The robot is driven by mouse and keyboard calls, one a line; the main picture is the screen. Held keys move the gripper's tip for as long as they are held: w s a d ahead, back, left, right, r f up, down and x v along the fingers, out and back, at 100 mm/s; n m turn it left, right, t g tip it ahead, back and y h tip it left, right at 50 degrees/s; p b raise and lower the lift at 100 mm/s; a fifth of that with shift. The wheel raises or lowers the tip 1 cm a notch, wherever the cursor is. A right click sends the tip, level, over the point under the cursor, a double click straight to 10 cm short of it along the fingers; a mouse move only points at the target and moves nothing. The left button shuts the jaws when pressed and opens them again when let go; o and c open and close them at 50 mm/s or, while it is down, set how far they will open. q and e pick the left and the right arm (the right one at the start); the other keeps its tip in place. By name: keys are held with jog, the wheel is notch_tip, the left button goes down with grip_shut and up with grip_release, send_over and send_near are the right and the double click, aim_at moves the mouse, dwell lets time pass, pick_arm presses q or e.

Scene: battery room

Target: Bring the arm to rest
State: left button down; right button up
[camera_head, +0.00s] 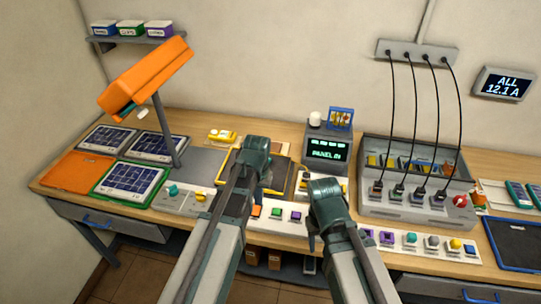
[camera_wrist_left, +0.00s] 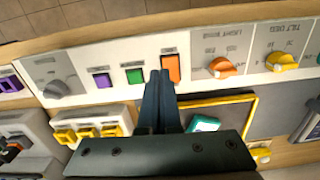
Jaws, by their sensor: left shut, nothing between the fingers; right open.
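My left gripper (camera_head: 259,200) is over the front control strip (camera_head: 233,208) in the head view. Its fingers are shut with nothing between them. In the left wrist view the closed fingertips (camera_wrist_left: 161,75) are at the near edge of an orange button (camera_wrist_left: 170,68); I cannot tell whether they touch it. A green button (camera_wrist_left: 134,76) and a purple button (camera_wrist_left: 101,80) sit beside it. My right gripper (camera_head: 313,238) is open, farther right, over the bench front; its fingers are mostly hidden by its own wrist.
An orange lamp hood (camera_head: 145,78) on a post stands over solar panels (camera_head: 130,180) at left. A display box (camera_head: 327,150) stands behind my grippers. A charger (camera_head: 410,205) with several hanging cables is at right. A dark tray (camera_head: 515,243) lies at far right.

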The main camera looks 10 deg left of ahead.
pick_arm(q)
jog(key=s+d+m+y, duration=0.1)
jog(key=s+d+m, duration=0.2)
jog(key=s+d, duration=0.5)
jog(key=s, duration=0.4)
jog(key=shift+s+d, duration=0.35)
pick_arm(e)
jog(key=shift+f, duration=0.1)
